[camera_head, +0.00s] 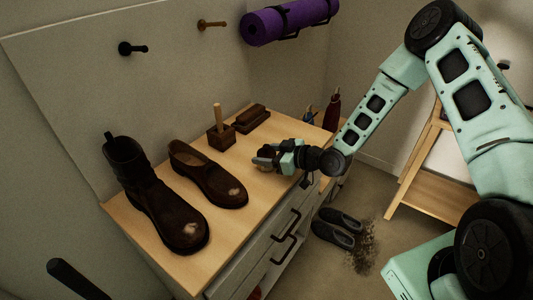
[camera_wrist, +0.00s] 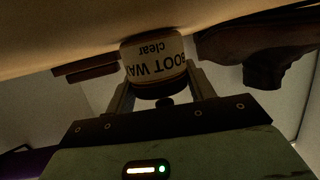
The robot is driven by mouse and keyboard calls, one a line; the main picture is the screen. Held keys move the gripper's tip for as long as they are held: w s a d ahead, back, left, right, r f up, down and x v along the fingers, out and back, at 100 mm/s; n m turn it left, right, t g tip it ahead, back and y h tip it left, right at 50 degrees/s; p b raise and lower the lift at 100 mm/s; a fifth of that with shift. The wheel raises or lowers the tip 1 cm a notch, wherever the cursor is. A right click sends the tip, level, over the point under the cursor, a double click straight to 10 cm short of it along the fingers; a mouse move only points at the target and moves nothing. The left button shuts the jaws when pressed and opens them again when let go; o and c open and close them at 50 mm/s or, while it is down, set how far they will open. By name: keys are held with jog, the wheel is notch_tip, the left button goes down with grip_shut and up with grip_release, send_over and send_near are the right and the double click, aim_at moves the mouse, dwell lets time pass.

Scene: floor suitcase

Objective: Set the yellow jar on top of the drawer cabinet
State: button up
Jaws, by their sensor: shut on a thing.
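The jar (camera_wrist: 154,58) has a pale yellowish label reading "BOOT WAX clear" and a dark end; it is held between the two fingers of my gripper (camera_wrist: 158,78) in the wrist view. My gripper (camera_head: 267,158) is shut on it, low over the wooden top of the drawer cabinet (camera_head: 222,240) near its front edge. The jar's pale end is at or very near the wooden top; I cannot tell whether it touches. In the head view the jar is mostly hidden by the fingers.
A tall brown boot (camera_head: 150,200) and a low brown shoe (camera_head: 208,175) stand left of my gripper. A wooden block with a handle (camera_head: 220,137) and a brown brush (camera_head: 252,119) lie behind. Dark shoes (camera_head: 336,228) are on the floor. Bare wood surrounds my gripper.

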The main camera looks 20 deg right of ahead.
jog(key=shift+f, duration=0.1)
jog(key=o, duration=1.3)
